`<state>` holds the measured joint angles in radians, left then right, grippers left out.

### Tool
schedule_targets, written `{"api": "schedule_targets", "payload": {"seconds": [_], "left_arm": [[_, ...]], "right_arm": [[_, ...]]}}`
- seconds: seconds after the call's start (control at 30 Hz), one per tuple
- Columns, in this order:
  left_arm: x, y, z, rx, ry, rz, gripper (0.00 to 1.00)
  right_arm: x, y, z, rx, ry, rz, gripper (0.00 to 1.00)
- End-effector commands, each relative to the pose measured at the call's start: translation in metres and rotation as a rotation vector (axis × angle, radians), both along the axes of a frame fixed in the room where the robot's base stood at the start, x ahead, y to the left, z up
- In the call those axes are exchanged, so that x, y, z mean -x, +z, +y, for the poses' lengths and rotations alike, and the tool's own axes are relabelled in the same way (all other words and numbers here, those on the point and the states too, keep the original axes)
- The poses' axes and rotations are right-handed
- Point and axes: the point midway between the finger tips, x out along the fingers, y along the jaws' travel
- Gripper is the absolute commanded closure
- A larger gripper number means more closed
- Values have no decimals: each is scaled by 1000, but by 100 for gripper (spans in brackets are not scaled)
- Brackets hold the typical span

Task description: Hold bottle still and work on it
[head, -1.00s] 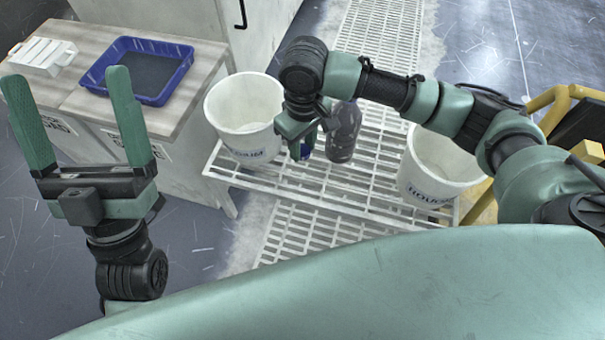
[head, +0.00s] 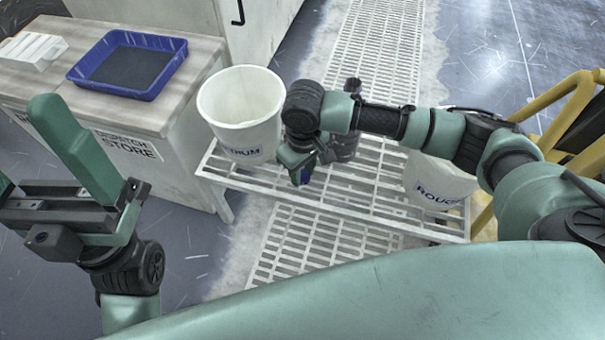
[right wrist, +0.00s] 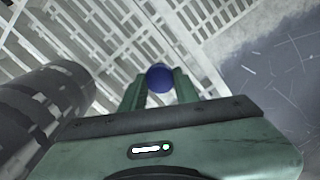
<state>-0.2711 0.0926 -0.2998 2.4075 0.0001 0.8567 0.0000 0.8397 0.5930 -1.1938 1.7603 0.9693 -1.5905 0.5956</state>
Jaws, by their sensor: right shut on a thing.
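My right gripper (head: 300,172) is over the front part of the white slatted rack, shut on a small blue thing (head: 304,176). Its round blue top (right wrist: 159,77) shows between the two fingers in the right wrist view; the rest is hidden. A dark grey bottle (head: 346,147) stands upright just behind and right of this gripper, partly covered by my right arm. Its patterned side (right wrist: 40,112) fills the left of the right wrist view, apart from the fingers. My left gripper (head: 28,150) is open and empty at the left, well away from the bottle, one finger cut by the frame edge.
White buckets stand at the rack's left (head: 240,105) and right (head: 437,185), the right one partly behind my arm. A blue tray (head: 128,66) and a white slotted block (head: 33,48) are on the cabinet at left. Yellow rails (head: 555,110) stand at right. The rack's front (head: 340,205) is clear.

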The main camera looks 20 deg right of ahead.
Motion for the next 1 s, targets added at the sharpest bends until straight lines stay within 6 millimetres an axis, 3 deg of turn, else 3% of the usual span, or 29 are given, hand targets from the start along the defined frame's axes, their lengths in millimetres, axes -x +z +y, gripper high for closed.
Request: {"api": "schedule_targets", "payload": {"seconds": [0.3, 0.33, 0.4, 0.8, 0.87, 1.0], "left_arm": [[0, 2, 0, 0, -1, 5, 8], [1, 0, 0, 1, 0, 9, 8], [1, 0, 0, 1, 0, 9, 8], [0, -2, 0, 0, -1, 8, 8], [0, 7, 0, -1, -1, 3, 8], [3, 6, 1, 4, -3, 53, 8]], "right_arm": [[0, 0, 0, -1, 1, 0, 100], [0, -1, 0, -1, 1, 0, 67], [0, -1, 0, -1, 1, 0, 48], [-1, 2, 0, 0, 0, -3, 48], [-1, 12, 0, -1, 0, -2, 48], [0, 41, 0, -3, 0, -3, 48]]}}
